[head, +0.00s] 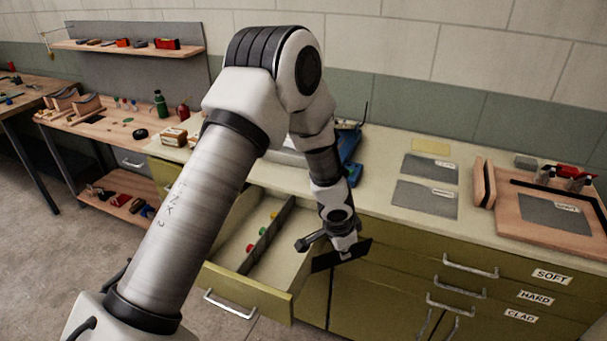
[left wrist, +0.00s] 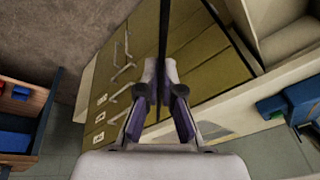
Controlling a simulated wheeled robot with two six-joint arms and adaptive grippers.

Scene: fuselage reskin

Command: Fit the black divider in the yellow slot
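The black divider (head: 345,256) is a thin dark plate held by my left gripper (head: 338,241), just right of the open drawer and in front of the cabinet. In the left wrist view the divider (left wrist: 163,35) shows edge-on between the two fingers of my left gripper (left wrist: 163,88), which are closed on it. I cannot make out the yellow slot clearly; my arm hides part of the drawer. My right gripper is not in view.
The cabinet top (head: 385,218) above the drawers holds grey sheets (head: 427,199), a yellow sheet (head: 430,146) and a wooden frame (head: 545,215). A blue tool (head: 349,142) stands behind my arm.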

